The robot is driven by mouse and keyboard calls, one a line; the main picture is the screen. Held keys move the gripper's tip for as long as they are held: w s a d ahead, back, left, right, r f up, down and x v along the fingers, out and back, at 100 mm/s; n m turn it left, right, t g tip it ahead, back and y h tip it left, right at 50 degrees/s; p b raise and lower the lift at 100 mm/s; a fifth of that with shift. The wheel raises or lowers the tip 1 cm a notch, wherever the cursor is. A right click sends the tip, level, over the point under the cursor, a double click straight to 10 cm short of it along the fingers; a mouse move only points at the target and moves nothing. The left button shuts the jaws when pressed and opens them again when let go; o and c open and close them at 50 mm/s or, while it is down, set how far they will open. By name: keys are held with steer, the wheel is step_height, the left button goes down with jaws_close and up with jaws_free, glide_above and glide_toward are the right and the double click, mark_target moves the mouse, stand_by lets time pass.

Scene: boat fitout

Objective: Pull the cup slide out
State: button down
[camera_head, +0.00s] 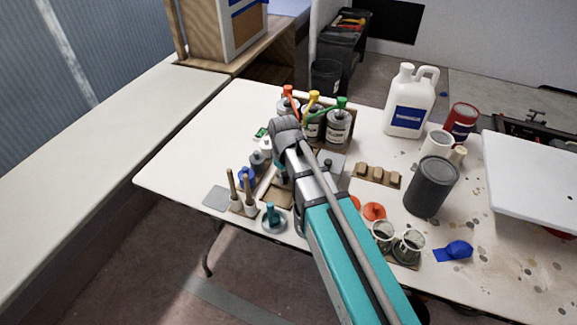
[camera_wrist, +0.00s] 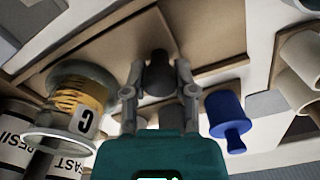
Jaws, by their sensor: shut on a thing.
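In the wrist view my gripper (camera_wrist: 158,82) is shut on a dark grey knob (camera_wrist: 158,60), with one finger on each side of it. A brown wooden board (camera_wrist: 110,42) lies behind the knob; I cannot tell whether it is the cup slide or whether the knob is fixed to it. In the head view my arm hides the gripper's tips and the knob they hold. A blue knob (camera_wrist: 227,113) stands right of my gripper, apart from it. White cups (camera_wrist: 301,70) show at the right edge of the wrist view.
Cans with coloured tops (camera_head: 338,128) stand behind my arm. A white jug (camera_head: 410,102), a dark grey can (camera_head: 431,187) and clear cups (camera_head: 408,247) stand to the right. A teal knob (camera_head: 271,218) and brushes (camera_head: 248,190) are at the front left. The table's left part (camera_head: 190,160) is clear.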

steer(key=s, duration=0.2)
steer(key=s+a, duration=0.1)
steer(key=s, duration=0.1)
steer(key=s+a, duration=0.1)
steer(key=s, duration=0.2)
steer(key=shift+a, duration=0.2)
steer(key=shift+c, duration=2.4)
jaws_free()
steer(key=shift+o, duration=0.4)
